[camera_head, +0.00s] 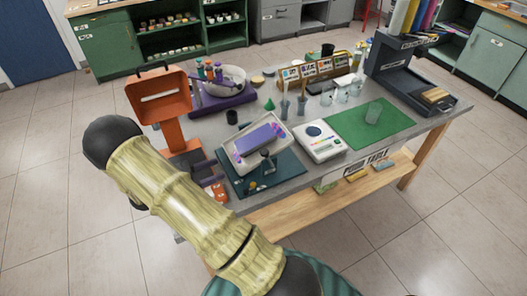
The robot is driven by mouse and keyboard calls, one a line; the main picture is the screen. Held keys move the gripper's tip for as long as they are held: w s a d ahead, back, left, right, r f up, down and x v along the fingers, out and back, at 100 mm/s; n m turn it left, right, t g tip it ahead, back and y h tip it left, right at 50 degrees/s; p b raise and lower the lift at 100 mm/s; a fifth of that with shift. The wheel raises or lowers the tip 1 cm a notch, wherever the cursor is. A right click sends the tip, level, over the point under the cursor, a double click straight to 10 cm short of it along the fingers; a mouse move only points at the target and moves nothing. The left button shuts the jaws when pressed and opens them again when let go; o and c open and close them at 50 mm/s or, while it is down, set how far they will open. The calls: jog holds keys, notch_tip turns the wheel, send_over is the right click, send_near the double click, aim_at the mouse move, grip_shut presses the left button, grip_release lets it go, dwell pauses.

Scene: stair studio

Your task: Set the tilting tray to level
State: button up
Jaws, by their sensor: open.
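A pale grey tray (282,129) sits on a dark teal base (289,173) at the front of the table, left of centre. A purple block (259,139) lies in it. The tray looks slanted in the picture, but I cannot tell its exact tilt. A small dark knob-like part (267,160) stands at its near edge. I cannot tell if it belongs to the tray. My bamboo-patterned arm fills the lower left foreground, in front of the table's left corner. My gripper is not visible.
An orange stand (160,97) rises at the table's left end. A white scale-like device (319,141) and a green mat (386,136) lie right of the tray. A purple-based bowl (229,80) is behind. A dark stand (403,68) is at far right. Floor in front is clear.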

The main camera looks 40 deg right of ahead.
aim_at(263, 152)
jog(key=shift+d, duration=0.15)
jog(key=p+x, duration=0.5)
jog(key=x, duration=1.2)
jog(key=shift+d, duration=0.1)
grip_shut()
